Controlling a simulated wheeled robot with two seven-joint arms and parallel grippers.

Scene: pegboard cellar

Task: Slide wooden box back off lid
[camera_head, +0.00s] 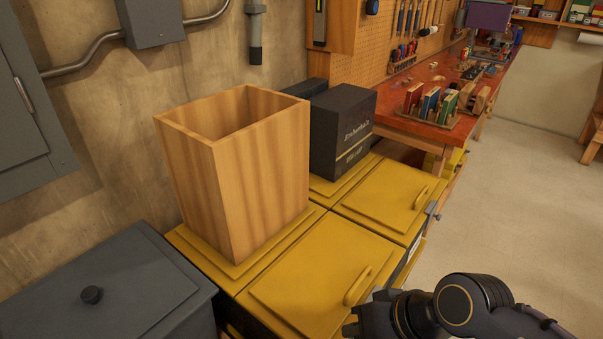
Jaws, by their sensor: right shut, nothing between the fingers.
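The wooden box (236,178) is a tall, open-topped box of light striped wood. It stands upright on the yellow lids near the wall, its base resting on a raised back panel (204,262). In front of it is a yellow lid (318,283) with a handle (357,286); the box stands behind this lid's raised panel. My left gripper is not in view.
A black box (340,135) stands behind the wooden box on the yellow lids. A second yellow lid (385,200) lies to the right and is bare. A grey bin (105,290) with a knob is at front left. A red workbench (430,90) is beyond; floor at right is clear.

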